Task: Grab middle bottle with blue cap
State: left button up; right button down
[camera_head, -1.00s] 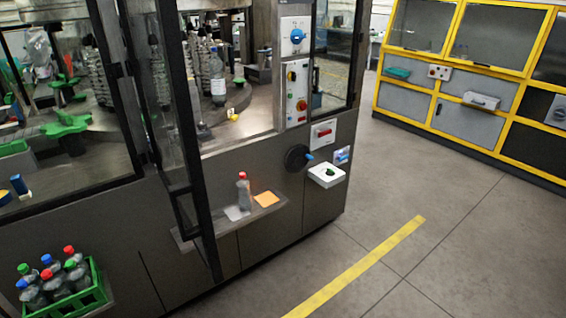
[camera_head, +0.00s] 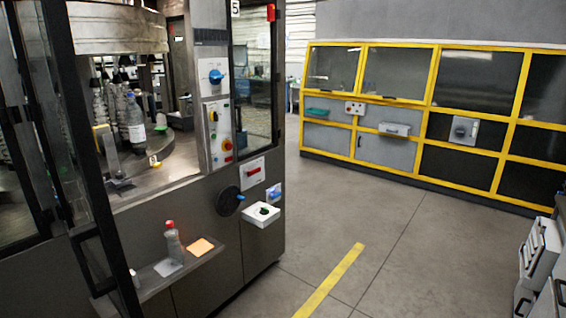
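A clear bottle with a red cap (camera_head: 173,243) stands upright on the small shelf (camera_head: 150,283) at the front of the labelling machine. The green crate of bottles is out of view. Neither of my grippers is in view.
The machine's open door frame (camera_head: 97,180) stands at the left. Open floor (camera_head: 400,235) with a yellow line lies to the right. A yellow-framed cabinet (camera_head: 432,120) and grey drawers (camera_head: 541,250) bound it.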

aim_at(136, 132)
jog(key=u, duration=1.3)
